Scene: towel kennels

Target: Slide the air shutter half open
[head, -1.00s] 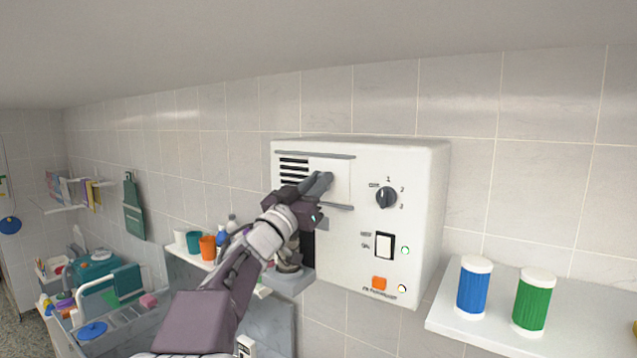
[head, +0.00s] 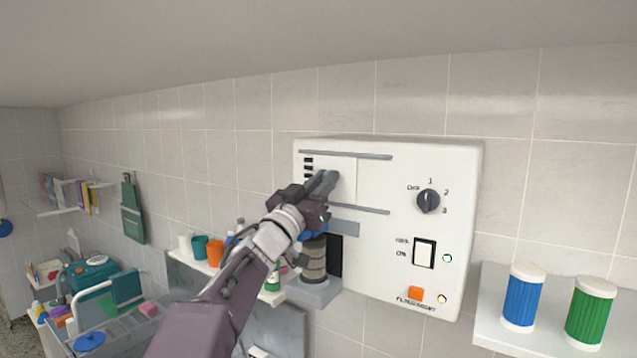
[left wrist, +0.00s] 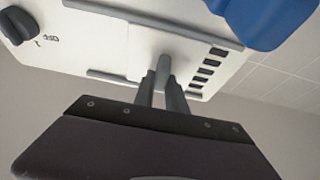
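The white air shutter plate (head: 347,183) sits between two grey rails on the front of the white wall unit (head: 390,270). A short strip of black slots (head: 308,166) shows left of the plate. In the left wrist view the plate (left wrist: 147,58) and several slots (left wrist: 207,72) appear turned over. My left gripper (head: 328,182) is at the plate, its fingers (left wrist: 162,95) on both sides of the plate's grey knob (left wrist: 164,67) and closed around it. The head view hides the knob behind the fingers. My right gripper is not in view.
The unit also carries a dark dial (head: 428,201), a rocker switch (head: 424,253) and an orange button (head: 416,293). A blue (head: 523,298) and a green canister (head: 591,313) stand on the right shelf. A grey-brown cylinder (head: 314,262) stands below my gripper.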

